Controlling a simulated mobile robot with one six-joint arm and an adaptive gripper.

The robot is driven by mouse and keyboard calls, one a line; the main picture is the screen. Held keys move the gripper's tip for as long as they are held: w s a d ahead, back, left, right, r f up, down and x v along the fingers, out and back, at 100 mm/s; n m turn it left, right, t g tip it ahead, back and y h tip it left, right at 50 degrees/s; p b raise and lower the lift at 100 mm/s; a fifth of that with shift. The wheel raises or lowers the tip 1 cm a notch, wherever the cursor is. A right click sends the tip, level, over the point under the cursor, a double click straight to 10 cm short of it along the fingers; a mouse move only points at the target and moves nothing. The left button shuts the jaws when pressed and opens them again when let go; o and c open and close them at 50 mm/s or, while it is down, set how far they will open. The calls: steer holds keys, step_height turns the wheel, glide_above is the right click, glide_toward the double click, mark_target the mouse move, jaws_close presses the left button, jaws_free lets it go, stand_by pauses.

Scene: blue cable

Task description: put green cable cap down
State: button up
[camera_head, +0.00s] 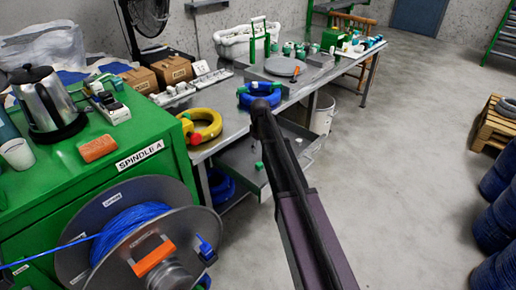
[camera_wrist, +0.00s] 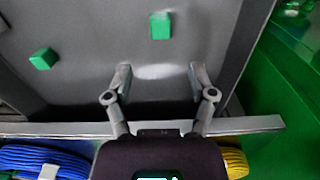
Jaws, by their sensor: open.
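Two small green cable caps lie apart on a grey drawer floor in the wrist view: one cap (camera_wrist: 160,26) is ahead of my fingers, the other cap (camera_wrist: 41,59) is to the left. My gripper (camera_wrist: 160,76) is open over the grey drawer (camera_wrist: 85,85), its fingers spread, with nothing between them. The nearer-centre cap lies beyond the fingertips, apart from them. In the head view a green cap (camera_head: 259,168) shows in the open drawer (camera_head: 236,158) under the bench. My arm hides my fingers there.
A blue cable coil (camera_head: 260,92) and a yellow coil (camera_head: 204,126) lie on the bench edge above the drawer. The green cabinet (camera_head: 60,175) with a blue cable spool (camera_head: 140,235) stands at left. The floor at right is clear up to the pallet (camera_head: 495,125).

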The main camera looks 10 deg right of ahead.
steer(key=shift+r+p, duration=0.85)
steer(key=shift+r, duration=0.3)
steer(key=s+a+m, duration=0.1)
steer(key=s+m, duration=0.6)
steer(key=s, duration=2.1)
steer(key=shift+s, duration=0.35)
